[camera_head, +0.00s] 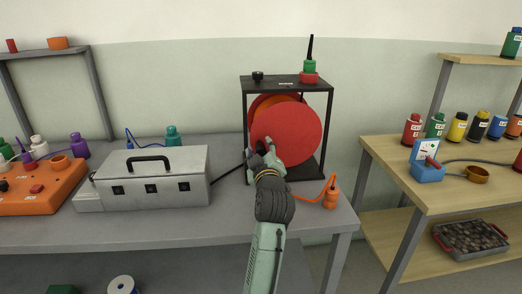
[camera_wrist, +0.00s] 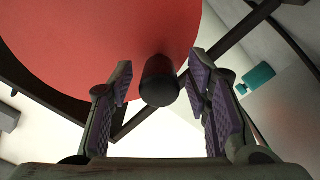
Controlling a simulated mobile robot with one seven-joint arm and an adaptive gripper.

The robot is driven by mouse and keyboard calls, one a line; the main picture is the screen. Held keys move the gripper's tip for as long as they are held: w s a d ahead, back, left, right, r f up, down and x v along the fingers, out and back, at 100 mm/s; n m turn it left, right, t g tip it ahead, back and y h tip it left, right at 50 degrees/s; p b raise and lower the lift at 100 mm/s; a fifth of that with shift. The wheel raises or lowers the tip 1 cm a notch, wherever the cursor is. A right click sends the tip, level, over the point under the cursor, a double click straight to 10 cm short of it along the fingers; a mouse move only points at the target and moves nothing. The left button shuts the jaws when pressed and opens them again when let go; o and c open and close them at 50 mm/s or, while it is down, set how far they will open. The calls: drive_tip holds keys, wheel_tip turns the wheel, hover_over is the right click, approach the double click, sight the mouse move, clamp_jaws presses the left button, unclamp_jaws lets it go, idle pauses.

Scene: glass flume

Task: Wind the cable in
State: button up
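The cable reel is a red disc (camera_head: 292,132) in a black frame (camera_head: 328,120) on the grey bench. It fills the upper left of the wrist view (camera_wrist: 110,40). A dark, round-ended knob (camera_wrist: 160,84) stands out from the disc's face near its edge. My gripper (camera_head: 263,151) is at the lower left of the disc and hides the knob in the head view. In the wrist view its fingers (camera_wrist: 160,78) stand open on either side of the knob, with gaps showing. An orange cable (camera_head: 312,198) runs along the bench to an orange plug end (camera_head: 331,196).
A grey metal box (camera_head: 153,180) with a handle stands left of the reel, a dark cable (camera_head: 228,174) beside it. An orange unit (camera_head: 38,188) is farther left. A wooden table (camera_head: 395,170) is at right, past a gap.

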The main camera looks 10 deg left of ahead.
clamp_jaws()
idle(0.4)
